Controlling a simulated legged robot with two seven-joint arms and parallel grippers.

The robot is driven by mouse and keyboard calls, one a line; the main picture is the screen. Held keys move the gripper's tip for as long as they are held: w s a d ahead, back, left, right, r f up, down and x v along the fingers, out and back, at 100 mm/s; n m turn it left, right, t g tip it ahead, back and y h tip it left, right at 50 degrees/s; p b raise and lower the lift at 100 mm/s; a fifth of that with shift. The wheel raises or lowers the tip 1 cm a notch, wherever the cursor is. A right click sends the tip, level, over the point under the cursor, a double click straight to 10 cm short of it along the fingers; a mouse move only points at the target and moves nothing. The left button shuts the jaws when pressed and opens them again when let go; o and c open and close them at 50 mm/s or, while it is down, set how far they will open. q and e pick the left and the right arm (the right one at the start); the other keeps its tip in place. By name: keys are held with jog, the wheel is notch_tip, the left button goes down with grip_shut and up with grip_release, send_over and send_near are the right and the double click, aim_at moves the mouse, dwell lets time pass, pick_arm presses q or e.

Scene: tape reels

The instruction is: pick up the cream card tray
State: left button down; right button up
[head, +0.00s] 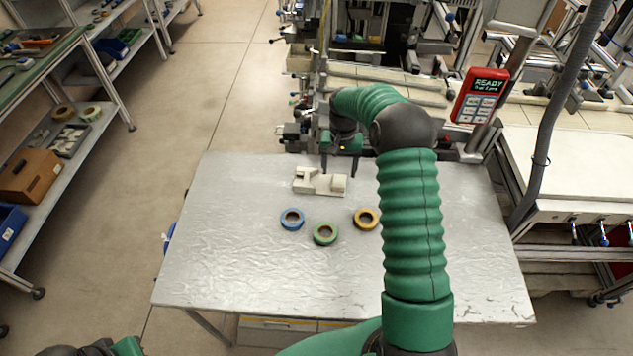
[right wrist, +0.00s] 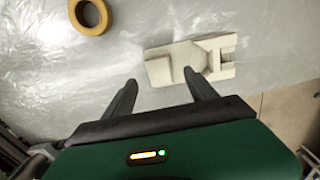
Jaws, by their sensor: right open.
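The cream card tray (head: 308,186) lies flat near the far edge of the silver table, a pale block with raised parts and a notch. In the right wrist view the tray (right wrist: 160,68) lies just beyond my fingertips. My right gripper (head: 340,166) is open and empty, pointing down above the tray's far right part. I cannot tell the exact height of the gap. My left gripper is not in view.
A blue reel (head: 292,227), a green reel (head: 325,243) and a yellow reel (head: 366,227) lie in front of the tray; the yellow reel (right wrist: 91,31) also shows in the right wrist view. The silver table (head: 235,260) is clear on the left. Machinery stands behind it.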

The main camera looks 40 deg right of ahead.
aim_at(339, 181)
jog(key=f, duration=0.2)
jog(key=d+f+p, duration=0.1)
jog(key=f, duration=0.2)
jog(key=shift+w+d+f, duration=0.1)
jog(key=shift+f, duration=0.2)
jog(key=shift+a+f, duration=0.2)
jog(key=shift+a+r, duration=0.15)
jog(key=shift+a, duration=0.25)
jog(key=shift+c, duration=2.3)
jog(key=shift+d, duration=0.35)
jog(key=c, duration=0.7)
jog(key=shift+c, duration=1.3)
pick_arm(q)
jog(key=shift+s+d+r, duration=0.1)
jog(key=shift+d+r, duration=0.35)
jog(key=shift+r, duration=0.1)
pick_arm(e)
jog(key=shift+a, duration=0.1)
grip_shut()
